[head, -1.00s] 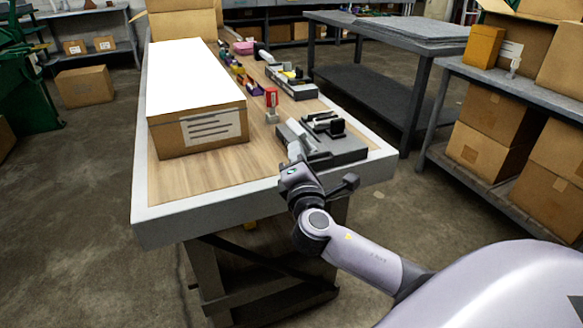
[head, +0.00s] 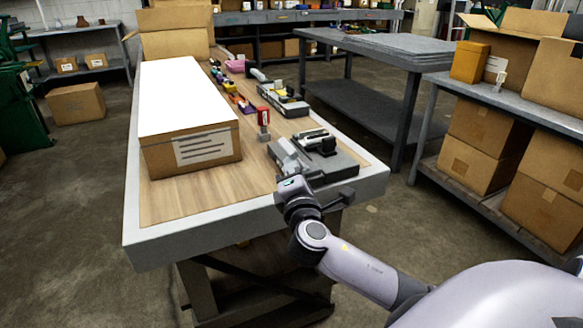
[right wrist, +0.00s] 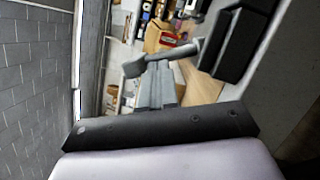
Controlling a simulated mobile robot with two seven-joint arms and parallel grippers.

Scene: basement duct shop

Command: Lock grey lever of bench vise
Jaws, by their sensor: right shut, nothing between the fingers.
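The bench vise (head: 332,166) has a dark grey base and a black and light upper part, and sits on the near right corner of the workbench. Its grey lever (right wrist: 187,50) shows in the right wrist view as a short rod with a blocky end, just beyond my fingertips. My right gripper (head: 288,160) is at the vise's left side, its fingers shut and empty; in the right wrist view the shut fingers (right wrist: 156,88) point at the lever. Whether they touch it I cannot tell. My left gripper is not in view.
The workbench (head: 220,222) carries a large carton (head: 190,150) left of the vise. A small red-topped item (head: 264,118) and a tray of parts (head: 284,100) stand behind the vise. A shelf with cartons (head: 480,125) is at the right. Bare bench top lies in front of the carton.

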